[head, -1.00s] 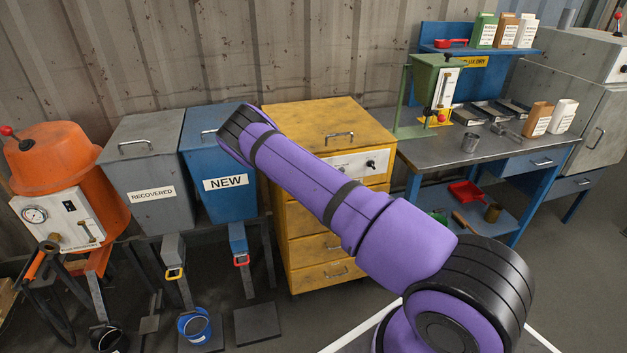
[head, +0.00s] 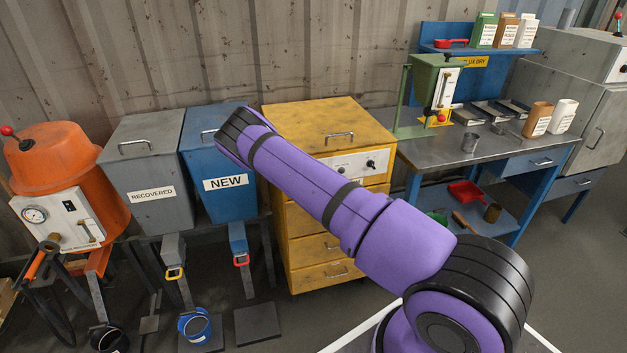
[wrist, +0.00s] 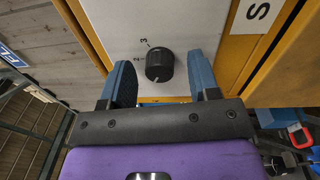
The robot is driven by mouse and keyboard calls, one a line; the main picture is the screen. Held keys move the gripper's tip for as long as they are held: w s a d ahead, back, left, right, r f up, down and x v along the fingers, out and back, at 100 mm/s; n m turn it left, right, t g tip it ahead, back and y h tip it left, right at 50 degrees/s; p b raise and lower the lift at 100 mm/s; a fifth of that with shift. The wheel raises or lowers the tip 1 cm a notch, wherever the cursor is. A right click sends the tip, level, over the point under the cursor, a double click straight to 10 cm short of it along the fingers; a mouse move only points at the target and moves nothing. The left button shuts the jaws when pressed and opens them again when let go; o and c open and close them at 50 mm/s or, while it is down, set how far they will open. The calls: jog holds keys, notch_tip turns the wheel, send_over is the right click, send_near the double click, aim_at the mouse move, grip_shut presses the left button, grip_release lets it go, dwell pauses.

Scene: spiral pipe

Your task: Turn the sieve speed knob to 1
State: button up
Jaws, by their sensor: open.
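A round black knob (wrist: 159,66) sits on a pale panel (wrist: 115,20) in the wrist view. A light pointer mark shows at its lower left edge. Printed numerals 2 and 3 stand beside its upper left side; no other numeral is readable there. My gripper (wrist: 161,62) is open, with one blue finger left of the knob and one right of it. Gaps show on both sides, so the fingers do not visibly grip it. In the head view, my arm hides my gripper. The yellow cabinet (head: 325,115) there has a white control panel (head: 350,165) with a dark knob (head: 371,165).
Yellow framing (wrist: 262,45) borders the panel, with a white label reading "S" (wrist: 262,12). In the head view, the blue NEW bin (head: 205,150) and grey RECOVERED bin (head: 145,160) stand left of the cabinet. A workbench (head: 480,155) stands to its right.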

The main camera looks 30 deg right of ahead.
jog(key=v, duration=1)
jog(key=shift+s+a, duration=0.15)
jog(key=shift+s, duration=0.25)
jog(key=w+a+r+m+g+h, duration=0.1)
jog(key=w+r+m+g, duration=0.15)
jog(key=r+m, duration=0.35)
jog(key=w+a+r+m+g+h, duration=0.1)
jog(key=w+r+m+g, duration=0.15)
jog(key=r+m, duration=0.4)
jog(key=s+a+r+m+g+y, duration=0.15)
jog(key=s+a+r, duration=0.25)
jog(key=r, duration=0.5)
jog(key=s+a+r+m+g+y, duration=0.1)
jog(key=s+a+r+g+y, duration=0.2)
jog(key=r, duration=0.7)
jog(key=s+a+r+g, duration=0.1)
jog(key=s+r, duration=0.4)
jog(key=s, duration=0.6)
jog(key=s+a+r+g+y, duration=0.1)
jog(key=s+a+r, duration=0.2)
jog(key=s, duration=0.7)
jog(key=s+a+r+m+g+y, duration=0.1)
jog(key=s+a+r, duration=0.2)
jog(key=s+r, duration=0.4)
jog(key=s, duration=0.4)
jog(key=shift+s, duration=0.3)
